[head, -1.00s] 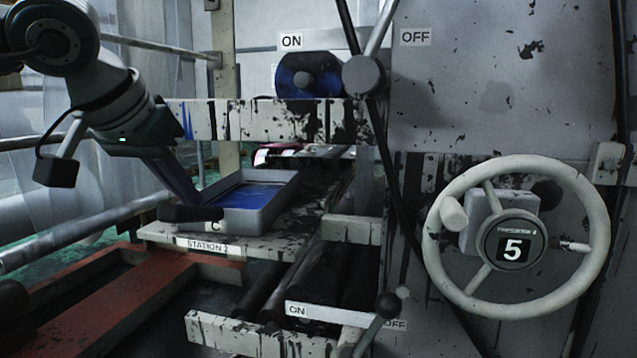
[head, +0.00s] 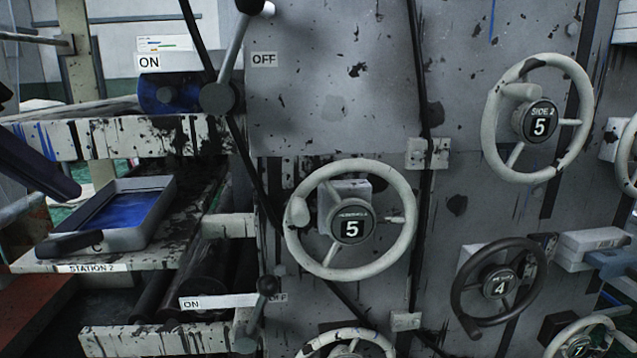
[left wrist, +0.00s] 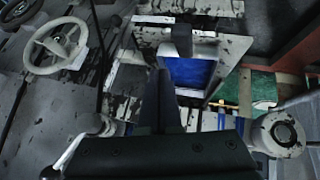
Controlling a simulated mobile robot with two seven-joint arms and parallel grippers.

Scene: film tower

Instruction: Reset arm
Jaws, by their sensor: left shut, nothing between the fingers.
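My left gripper (head: 72,188) comes in at the left edge of the head view as a dark, narrow shape. Its fingers are shut with nothing between them, above the left side of a grey tray (head: 155,205) with a blue surface inside. In the left wrist view the shut fingers (left wrist: 166,88) point up toward the same tray (left wrist: 206,50). The rest of my left arm is cut off in the head view. My right gripper cannot be made out.
The tray rests on the ledge labelled STATION 2 (head: 35,266). An ON/OFF lever (head: 232,55) stands above right. A white handwheel (head: 400,250) marked 5, another white wheel (head: 490,140) and a dark wheel (head: 468,310) project from the grey panel (head: 330,100).

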